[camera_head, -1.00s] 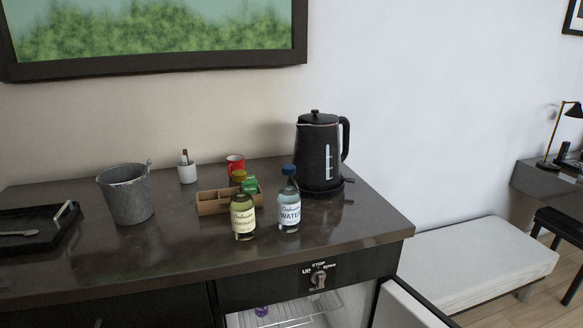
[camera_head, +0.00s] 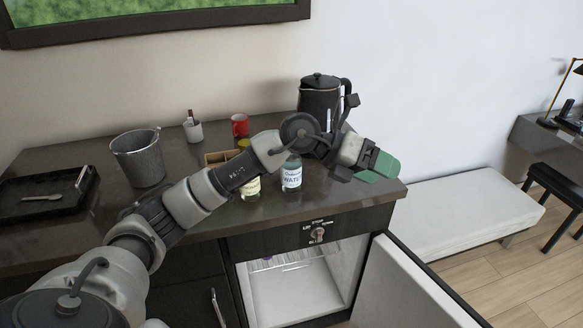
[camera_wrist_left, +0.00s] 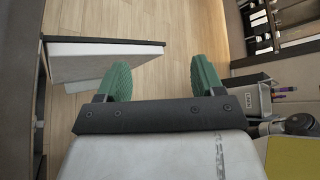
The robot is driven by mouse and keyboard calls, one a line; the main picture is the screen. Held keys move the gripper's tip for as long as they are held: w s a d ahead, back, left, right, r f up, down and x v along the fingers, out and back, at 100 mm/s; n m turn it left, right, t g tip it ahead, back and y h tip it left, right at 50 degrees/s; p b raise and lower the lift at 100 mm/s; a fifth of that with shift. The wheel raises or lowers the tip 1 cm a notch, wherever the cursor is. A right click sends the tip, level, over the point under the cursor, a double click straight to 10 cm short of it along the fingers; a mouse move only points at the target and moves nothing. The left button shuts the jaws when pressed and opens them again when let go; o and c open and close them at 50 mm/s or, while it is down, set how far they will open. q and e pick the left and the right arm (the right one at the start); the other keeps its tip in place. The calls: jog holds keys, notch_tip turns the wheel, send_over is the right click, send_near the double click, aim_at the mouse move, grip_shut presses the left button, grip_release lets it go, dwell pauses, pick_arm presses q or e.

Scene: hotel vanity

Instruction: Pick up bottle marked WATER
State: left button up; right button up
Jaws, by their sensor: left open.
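The bottle marked WATER (camera_head: 291,178) stands upright on the dark counter, clear with a pale label. My right gripper is not in view.
A second bottle (camera_head: 251,188) stands just left, partly hidden by my arm. A black kettle (camera_head: 318,100) is behind. A metal bucket (camera_head: 138,158) and black tray (camera_head: 45,205) are at left. Below, the fridge door (camera_head: 405,285) stands open.

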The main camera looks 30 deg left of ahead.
pick_arm(q)
jog(key=w+a+r+y, duration=0.1)
jog(key=w+a+y, duration=0.2)
jog(key=a+y, duration=0.5)
notch_tip(320, 180, up, 4)
jog(key=n+g+y, duration=0.1)
jog(key=n+y, duration=0.3)
send_over(291, 164)
jog(key=s+a, duration=0.2)
jog(key=x, duration=0.5)
jog(key=shift+w+r, duration=0.15)
jog(key=shift+w, duration=0.05)
jog(key=shift+w+d+f+p, duration=0.1)
jog(key=shift+w+f+p, duration=0.05)
jog(key=shift+f+p, duration=0.4)
jog(key=x, duration=0.4)
jog(key=shift+d+f+p, duration=0.2)
jog(key=shift+p, duration=0.2)
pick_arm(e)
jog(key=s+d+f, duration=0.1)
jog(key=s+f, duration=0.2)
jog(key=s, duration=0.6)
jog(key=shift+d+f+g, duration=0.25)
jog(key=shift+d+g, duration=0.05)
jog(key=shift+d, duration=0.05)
pick_arm(q)
jog(key=shift+c, duration=0.3)
jog(key=shift+r, duration=0.1)
grip_shut()
